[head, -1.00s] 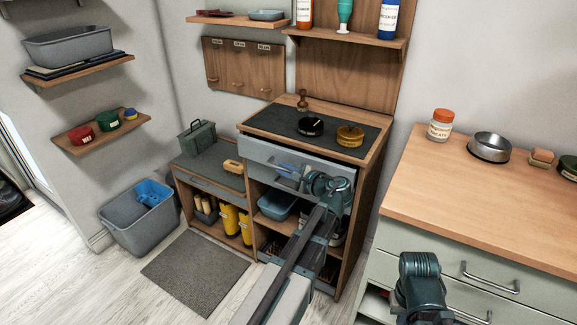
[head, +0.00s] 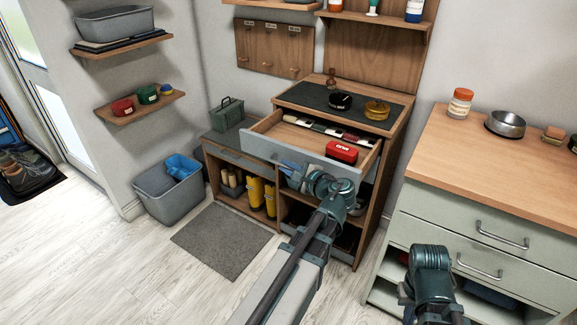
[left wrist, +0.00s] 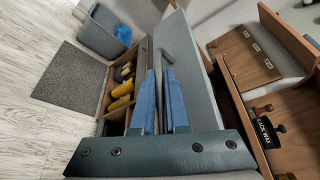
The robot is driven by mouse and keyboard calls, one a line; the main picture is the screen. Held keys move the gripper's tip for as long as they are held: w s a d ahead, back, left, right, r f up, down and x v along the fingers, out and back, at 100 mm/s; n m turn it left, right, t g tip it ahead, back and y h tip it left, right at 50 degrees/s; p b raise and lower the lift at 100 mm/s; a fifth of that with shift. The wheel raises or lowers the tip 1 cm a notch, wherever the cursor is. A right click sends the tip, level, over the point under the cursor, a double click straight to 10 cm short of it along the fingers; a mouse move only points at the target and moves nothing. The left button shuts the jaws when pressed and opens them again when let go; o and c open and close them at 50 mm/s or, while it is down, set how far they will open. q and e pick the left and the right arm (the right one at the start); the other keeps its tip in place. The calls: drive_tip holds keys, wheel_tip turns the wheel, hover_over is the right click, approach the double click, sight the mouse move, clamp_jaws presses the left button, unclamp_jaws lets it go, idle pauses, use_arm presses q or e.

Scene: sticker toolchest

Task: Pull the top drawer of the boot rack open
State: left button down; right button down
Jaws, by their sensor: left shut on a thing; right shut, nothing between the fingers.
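The boot rack (head: 392,150) is the wooden unit with a dark mat on top. Its top drawer (head: 265,147) is pulled well out, with its inside showing. A red tin (head: 341,152) lies in it. My left gripper (head: 291,172) is at the drawer's grey front. In the left wrist view my left gripper (left wrist: 160,105) has its two blue fingers shut on the grey drawer handle (left wrist: 165,50), beside the drawer front (left wrist: 200,85). My right arm shows at the lower right, in front of the pale cabinet; its fingers cannot be seen.
A lower bench (head: 228,156) with yellow boots stands left of the rack. A grey bin (head: 165,197) and a floor mat (head: 222,241) are on the floor. The pale cabinet (head: 480,235) stands at right. The floor at front left is clear.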

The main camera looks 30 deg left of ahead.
use_arm(q)
drive_tip(key=c, duration=0.9)
unclamp_jaws()
drive_tip(key=p+v, duration=0.3)
drive_tip(key=v, duration=1)
drive_tip(key=shift+s+d+r, duration=0.1)
drive_tip(key=shift+s+d, duration=0.05)
drive_tip(key=shift+d, duration=0.2)
